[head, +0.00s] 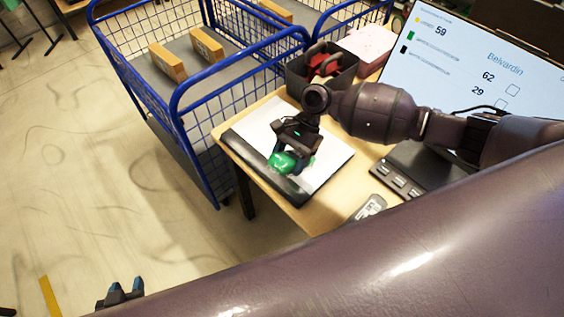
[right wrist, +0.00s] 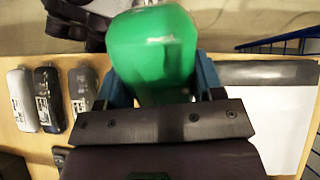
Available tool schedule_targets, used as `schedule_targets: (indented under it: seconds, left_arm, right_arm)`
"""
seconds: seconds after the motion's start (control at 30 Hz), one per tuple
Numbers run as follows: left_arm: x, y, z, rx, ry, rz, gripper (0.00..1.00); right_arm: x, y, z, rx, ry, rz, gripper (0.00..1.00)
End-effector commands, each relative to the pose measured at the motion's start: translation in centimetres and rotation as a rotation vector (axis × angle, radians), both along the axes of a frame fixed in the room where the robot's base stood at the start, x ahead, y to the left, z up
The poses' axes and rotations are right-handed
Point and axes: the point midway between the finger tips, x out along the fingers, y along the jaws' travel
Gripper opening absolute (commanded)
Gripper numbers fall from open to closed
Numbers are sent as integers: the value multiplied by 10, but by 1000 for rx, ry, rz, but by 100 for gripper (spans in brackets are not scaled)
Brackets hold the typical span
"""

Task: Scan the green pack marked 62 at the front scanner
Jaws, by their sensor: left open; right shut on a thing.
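The green pack (head: 283,162) is held in my right gripper (head: 292,150), over the dark front edge of a white pad (head: 322,155) on the table. In the right wrist view, the pack (right wrist: 155,45) sits between the blue fingers of the gripper (right wrist: 162,80). No number can be read on the pack. I cannot tell whether it touches the pad. The pad (right wrist: 265,115) also shows at the right of the wrist view. My left gripper (head: 125,290) is open and empty at the lower left, over the floor, away from the table. I cannot tell which device is the front scanner.
A screen (head: 490,70) at the right lists 59, 62 and 29. A dark bin (head: 305,92) with red contents and a pink pack (head: 370,45) stand behind the pad. A blue wire cart (head: 180,100) holds brown boxes. A pale device (head: 368,208) lies at the front edge.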

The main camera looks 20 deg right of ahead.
Motion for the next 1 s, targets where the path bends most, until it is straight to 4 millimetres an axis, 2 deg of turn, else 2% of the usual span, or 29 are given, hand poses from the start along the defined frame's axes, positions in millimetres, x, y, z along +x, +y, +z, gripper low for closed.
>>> schedule_targets:
  seconds: [0.33,0.5,0.6,1.0]
  left_arm:
    - [1,0,-7,-1,-7,1,43]
    - [7,-1,-21,-1,-25,-2,43]
    - [11,-2,-10,-1,-34,-4,43]
    - [10,-2,-5,-1,-30,-4,43]
  right_arm:
    - [21,-34,-18,-1,-2,-1,37]
    - [28,-46,-27,-2,-3,1,37]
    - [27,-44,-21,0,-2,2,37]
    - [24,-41,-15,1,-2,2,37]
